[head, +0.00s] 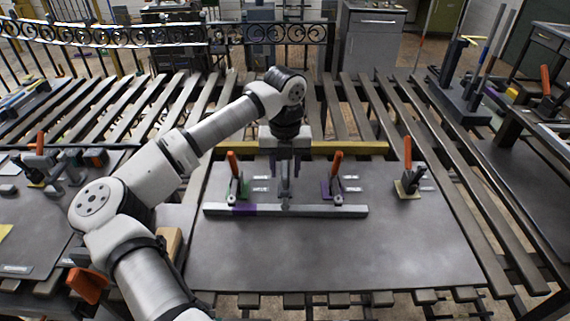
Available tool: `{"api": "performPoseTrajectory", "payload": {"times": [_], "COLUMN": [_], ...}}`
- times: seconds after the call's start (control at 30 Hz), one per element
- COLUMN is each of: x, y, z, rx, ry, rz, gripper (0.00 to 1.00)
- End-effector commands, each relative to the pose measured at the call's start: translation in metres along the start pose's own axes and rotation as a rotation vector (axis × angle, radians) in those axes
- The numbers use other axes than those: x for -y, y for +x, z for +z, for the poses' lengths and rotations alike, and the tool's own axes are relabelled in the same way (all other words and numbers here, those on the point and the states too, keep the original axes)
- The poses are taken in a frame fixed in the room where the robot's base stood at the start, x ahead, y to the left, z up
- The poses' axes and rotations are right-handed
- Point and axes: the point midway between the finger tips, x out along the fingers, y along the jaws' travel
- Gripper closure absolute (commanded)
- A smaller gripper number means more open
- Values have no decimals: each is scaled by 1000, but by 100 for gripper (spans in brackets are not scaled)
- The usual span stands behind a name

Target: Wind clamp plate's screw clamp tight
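The clamp plate (330,255) is a dark grey sheet lying flat on the slatted table. A grey bar (320,211) with a purple patch lies across it. A grey upright part (284,188), which looks like the screw clamp, stands at the middle of the bar. My gripper (285,170) points down directly over this part and hides its top. Whether the fingers touch it is too small to tell. Toggle clamps with orange handles stand to the left (235,180) and right (333,180) of it, by the bar.
Another orange-handled clamp (409,175) stands at the plate's right. A yellow bar (350,148) lies behind the plate. A second plate (35,240) with clamps is at the left, and a rack of rods (465,90) at the right. The plate's front is bare.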

Motion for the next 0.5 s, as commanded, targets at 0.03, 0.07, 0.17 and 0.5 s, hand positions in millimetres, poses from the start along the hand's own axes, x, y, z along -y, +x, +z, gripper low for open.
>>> {"api": "performPoseTrajectory", "payload": {"times": [0.03, 0.07, 0.17, 0.5], "x": [0, 0, 0, 0], "y": [0, 0, 0, 0], "z": [0, 0, 0, 0], "rx": [0, 0, 0, 0], "ry": [0, 0, 0, 0], "rz": [0, 0, 0, 0], "gripper": [62, 62, 62, 100]}}
